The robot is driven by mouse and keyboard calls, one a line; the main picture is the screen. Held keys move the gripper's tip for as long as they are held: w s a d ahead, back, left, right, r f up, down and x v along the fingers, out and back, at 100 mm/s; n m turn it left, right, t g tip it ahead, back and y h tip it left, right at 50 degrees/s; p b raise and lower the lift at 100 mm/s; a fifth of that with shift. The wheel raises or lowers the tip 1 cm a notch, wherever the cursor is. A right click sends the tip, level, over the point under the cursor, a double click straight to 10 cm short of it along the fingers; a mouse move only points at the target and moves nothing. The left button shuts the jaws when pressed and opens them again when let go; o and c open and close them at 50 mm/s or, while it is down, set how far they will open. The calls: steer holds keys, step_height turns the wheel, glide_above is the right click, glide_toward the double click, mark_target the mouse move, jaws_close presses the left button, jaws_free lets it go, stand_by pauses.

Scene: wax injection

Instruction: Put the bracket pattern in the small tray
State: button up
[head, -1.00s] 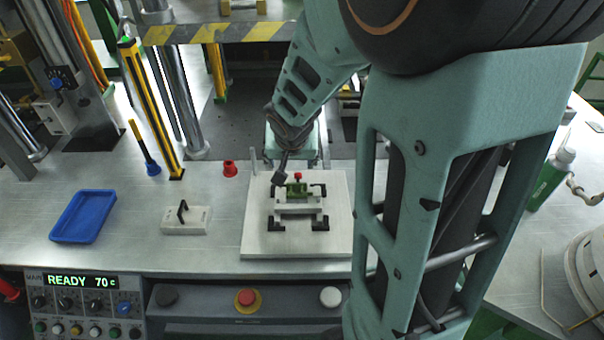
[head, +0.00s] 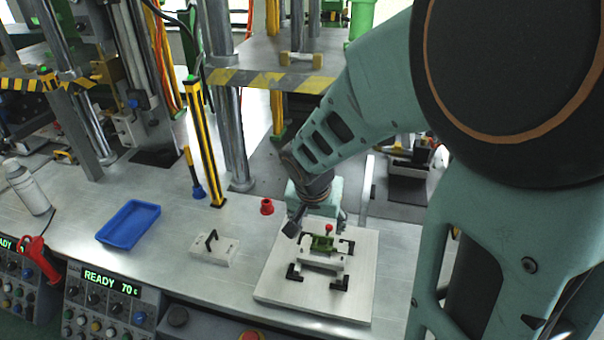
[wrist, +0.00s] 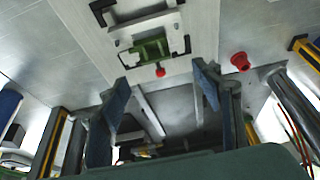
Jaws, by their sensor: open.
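The green bracket pattern (head: 322,243), with a red knob at its back, sits in the pale block of a fixture on a white plate (head: 275,284). The pattern also shows in the wrist view (wrist: 150,50), ahead of my gripper. My gripper (head: 318,219) is open and empty, just behind the fixture. In the wrist view my gripper (wrist: 160,97) has its two blue-grey fingers wide apart, with no contact on the pattern. The small blue tray (head: 128,223) lies empty on the bench to the left.
A white block with a black handle (head: 213,248) lies between tray and fixture. A red cup-like piece (head: 267,207) stands behind it. A yellow-black post (head: 204,140) and metal columns rise behind. A striped press plate (head: 270,79) overhangs the back. Bench around the tray is clear.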

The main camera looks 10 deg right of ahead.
mark_target(323, 239)
steer(key=x, duration=0.8)
steer(key=shift+s+d+f, duration=0.15)
steer(key=shift+s+d, duration=0.1)
steer(key=shift+s, duration=0.1)
steer(key=shift+w+d+f, duration=0.1)
steer(key=shift+w+f, duration=0.1)
steer(key=shift+f, duration=0.3)
steer(key=c, duration=1.2)
steer(key=shift+r, duration=0.15)
